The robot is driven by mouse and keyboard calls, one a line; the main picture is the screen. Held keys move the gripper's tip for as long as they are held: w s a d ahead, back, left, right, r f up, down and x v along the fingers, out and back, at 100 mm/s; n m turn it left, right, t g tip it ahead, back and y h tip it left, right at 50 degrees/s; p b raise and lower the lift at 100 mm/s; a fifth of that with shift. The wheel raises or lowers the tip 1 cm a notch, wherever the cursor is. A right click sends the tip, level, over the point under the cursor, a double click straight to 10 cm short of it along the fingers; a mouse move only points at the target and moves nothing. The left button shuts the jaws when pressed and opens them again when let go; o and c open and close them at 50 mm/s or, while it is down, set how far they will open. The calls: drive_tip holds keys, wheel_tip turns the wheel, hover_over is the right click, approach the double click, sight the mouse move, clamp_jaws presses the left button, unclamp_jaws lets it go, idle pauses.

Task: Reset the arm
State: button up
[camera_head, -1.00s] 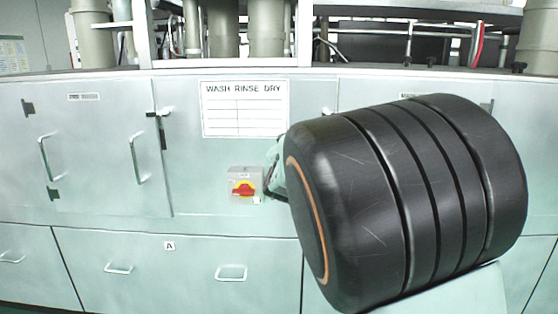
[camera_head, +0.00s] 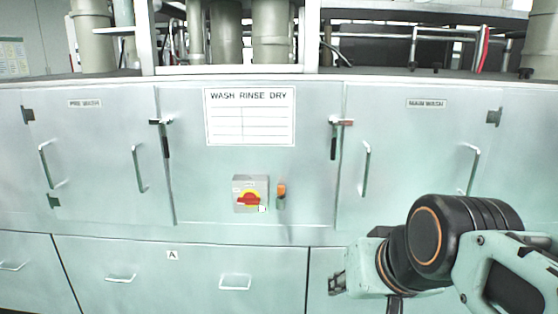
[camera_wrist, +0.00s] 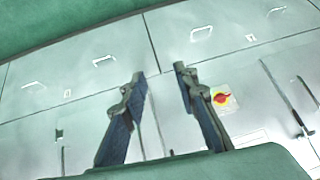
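My gripper (camera_head: 336,284) is at the lower right of the head view, in front of the lower drawers, pointing left. In the wrist view my gripper (camera_wrist: 159,72) shows two dark fingers with a clear gap between the tips and nothing in it. Through the gap is only the pale green cabinet front (camera_wrist: 90,85), which appears turned over in this view. My arm, with its black joint covers, fills the lower right of the head view.
The washing machine's cabinet (camera_head: 240,170) spans the view, with door handles and drawer handles standing out. A red rotary switch on a grey box (camera_head: 250,194) and a small orange-topped fitting (camera_head: 281,194) sit below the "WASH RINSE DRY" sign (camera_head: 250,116). Pipes run above.

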drive_tip(key=s+d+f+g+h, duration=0.1)
drive_tip(key=s+f, duration=0.2)
drive_tip(key=s, duration=0.1)
wheel_tip(320, 180, up, 14)
drive_tip(key=s+p, duration=0.1)
drive_tip(key=p, duration=1.3)
drive_tip(key=shift+d+g+p, duration=0.25)
drive_tip(key=shift+g+p, duration=0.1)
drive_tip(key=shift+g, duration=0.05)
